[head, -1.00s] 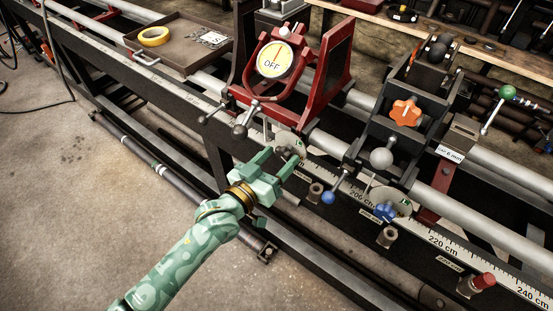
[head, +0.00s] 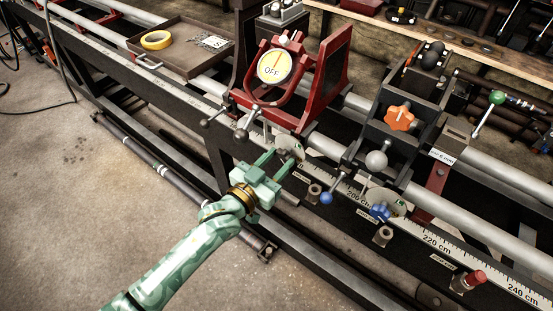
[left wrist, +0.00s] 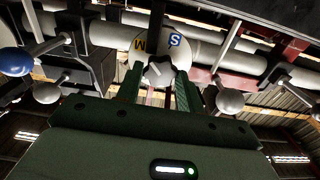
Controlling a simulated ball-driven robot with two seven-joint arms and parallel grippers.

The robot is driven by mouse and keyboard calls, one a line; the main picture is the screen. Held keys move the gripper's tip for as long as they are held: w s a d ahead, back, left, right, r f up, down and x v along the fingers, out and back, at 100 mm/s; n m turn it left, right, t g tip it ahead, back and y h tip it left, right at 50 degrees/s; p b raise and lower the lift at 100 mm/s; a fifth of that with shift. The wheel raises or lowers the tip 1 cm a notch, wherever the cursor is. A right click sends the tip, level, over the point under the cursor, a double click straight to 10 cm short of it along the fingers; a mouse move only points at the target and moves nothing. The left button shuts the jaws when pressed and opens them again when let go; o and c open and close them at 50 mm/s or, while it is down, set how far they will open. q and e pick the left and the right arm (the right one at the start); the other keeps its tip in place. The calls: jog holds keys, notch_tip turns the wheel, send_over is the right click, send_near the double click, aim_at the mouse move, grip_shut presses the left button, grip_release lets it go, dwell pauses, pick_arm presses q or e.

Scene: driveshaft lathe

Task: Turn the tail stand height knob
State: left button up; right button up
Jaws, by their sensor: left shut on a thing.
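A small grey knob (left wrist: 158,73) sits in front of a round white dial plate (left wrist: 147,45) with a yellow M and a blue S, in the left wrist view. My left gripper (head: 277,160) is shut on the knob, one finger on each side. In the left wrist view my left gripper (left wrist: 157,82) hides part of the knob's base. The right gripper is not in view.
A ball-ended lever (head: 242,131) is close by. To the right are a blue ball lever (head: 327,197), a blue knob (head: 380,212) and an orange knob (head: 401,117).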

pick_arm(q)
jog(key=m+p, duration=0.1)
jog(key=m, duration=0.1)
jog(key=shift+r+m, duration=0.15)
jog(key=shift+m, duration=0.25)
jog(key=m+p, duration=0.1)
jog(key=m, duration=0.2)
jog(key=shift+m, duration=0.3)
jog(key=m, duration=0.2)
jog(key=shift+f+m+p, duration=0.2)
jog(key=shift+m+p, duration=0.1)
jog(key=shift+m, duration=1.7)
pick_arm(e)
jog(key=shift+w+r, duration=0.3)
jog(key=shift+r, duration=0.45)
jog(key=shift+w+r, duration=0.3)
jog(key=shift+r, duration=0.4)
pick_arm(q)
jog(key=o, duration=1)
jog(key=shift+s, duration=0.1)
